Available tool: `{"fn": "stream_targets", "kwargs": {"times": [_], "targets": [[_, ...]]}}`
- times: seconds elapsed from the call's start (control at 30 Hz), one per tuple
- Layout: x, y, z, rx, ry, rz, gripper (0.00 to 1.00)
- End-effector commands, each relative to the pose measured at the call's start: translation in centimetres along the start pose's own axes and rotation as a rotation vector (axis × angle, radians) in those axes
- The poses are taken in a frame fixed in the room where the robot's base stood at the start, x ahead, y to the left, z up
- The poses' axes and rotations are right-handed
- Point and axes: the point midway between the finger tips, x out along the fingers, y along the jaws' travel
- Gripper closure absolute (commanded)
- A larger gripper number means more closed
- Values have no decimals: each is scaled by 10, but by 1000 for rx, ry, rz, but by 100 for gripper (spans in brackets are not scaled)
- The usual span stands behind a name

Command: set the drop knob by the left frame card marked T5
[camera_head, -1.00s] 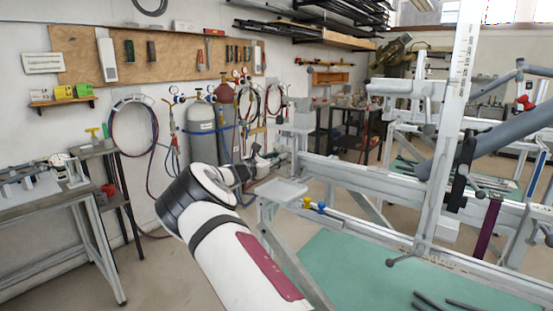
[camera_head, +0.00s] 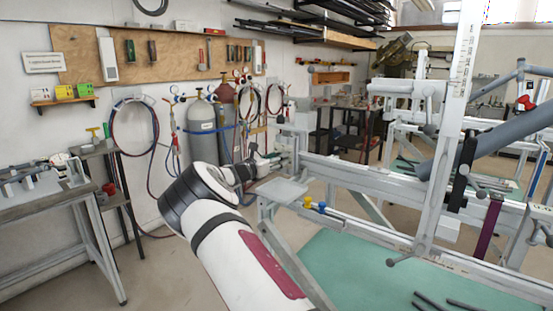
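The frame jig (camera_head: 365,178) is a long grey metal rail assembly from the centre to the right. A tall upright with scale marks (camera_head: 463,70) stands on it. A small lever with a dark ball end (camera_head: 393,262) sits at the upright's foot. Yellow (camera_head: 307,202) and blue (camera_head: 322,206) knobs sit on the lower rail. I cannot tell which part is the drop knob, and no card marked T5 is readable. My gripper (camera_head: 270,160) is at the jig's left end, just above a small grey plate (camera_head: 282,190). It is small and partly hidden by my wrist; its opening and any contact are unclear.
A workbench (camera_head: 55,205) stands at the left. Gas cylinders (camera_head: 202,133) and coiled hoses stand by the wall behind my gripper. A thick grey tube (camera_head: 490,145) slants across the jig at right. A green mat (camera_head: 350,265) lies below the jig.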

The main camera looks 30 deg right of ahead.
Motion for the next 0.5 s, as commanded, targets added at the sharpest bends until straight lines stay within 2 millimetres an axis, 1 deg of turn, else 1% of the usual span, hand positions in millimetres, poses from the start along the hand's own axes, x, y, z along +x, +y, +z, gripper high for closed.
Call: {"fn": "stream_targets", "kwargs": {"times": [0.33,0.43,0.5], "targets": [[-1,0,2,2,-2,-1,50],[-9,0,2,2,-2,0,50],[-19,1,2,2,-2,1,50]]}}
